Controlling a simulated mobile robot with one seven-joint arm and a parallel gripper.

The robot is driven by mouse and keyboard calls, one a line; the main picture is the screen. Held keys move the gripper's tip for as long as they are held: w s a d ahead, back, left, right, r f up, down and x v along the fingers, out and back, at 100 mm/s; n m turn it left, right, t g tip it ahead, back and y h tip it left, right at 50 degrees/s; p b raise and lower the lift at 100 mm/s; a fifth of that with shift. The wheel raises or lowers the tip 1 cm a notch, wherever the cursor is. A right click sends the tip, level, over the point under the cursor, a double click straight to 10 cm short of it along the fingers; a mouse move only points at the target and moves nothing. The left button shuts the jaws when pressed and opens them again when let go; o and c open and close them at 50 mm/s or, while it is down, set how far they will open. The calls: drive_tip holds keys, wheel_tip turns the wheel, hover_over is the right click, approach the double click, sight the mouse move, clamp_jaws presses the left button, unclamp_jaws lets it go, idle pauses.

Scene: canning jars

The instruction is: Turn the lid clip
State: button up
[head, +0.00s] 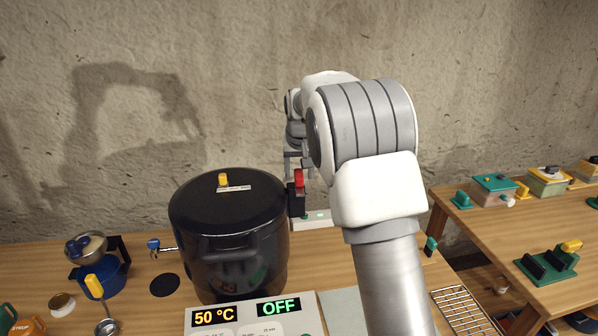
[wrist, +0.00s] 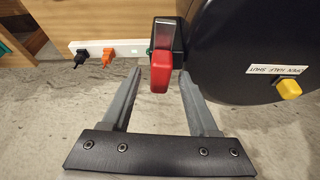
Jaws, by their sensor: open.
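The lid clip is a red lever (head: 299,179) on a black bracket at the right side of the large black pot (head: 240,255). In the wrist view the red clip (wrist: 160,74) sits beside the black lid (wrist: 260,45). My gripper (head: 298,158) is at the clip, partly hidden by my arm in the head view. In the wrist view my gripper (wrist: 158,80) is open, its two fingertips on either side of the red lever. I cannot tell whether either finger touches it. The lid bears a yellow knob (head: 223,180) and a label (wrist: 275,70) reading OPEN HALF SHUT.
A control panel (head: 255,315) in front of the pot reads 50 °C and OFF. A white power strip (wrist: 125,50) with plugs lies behind the clip. A second table (head: 500,235) with several fixtures is at right.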

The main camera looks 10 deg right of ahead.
clamp_jaws()
idle(0.3)
drive_tip(key=shift+n, duration=0.3)
drive_tip(key=shift+n+y, duration=0.3)
drive_tip(key=shift+n, duration=0.2)
unclamp_jaws()
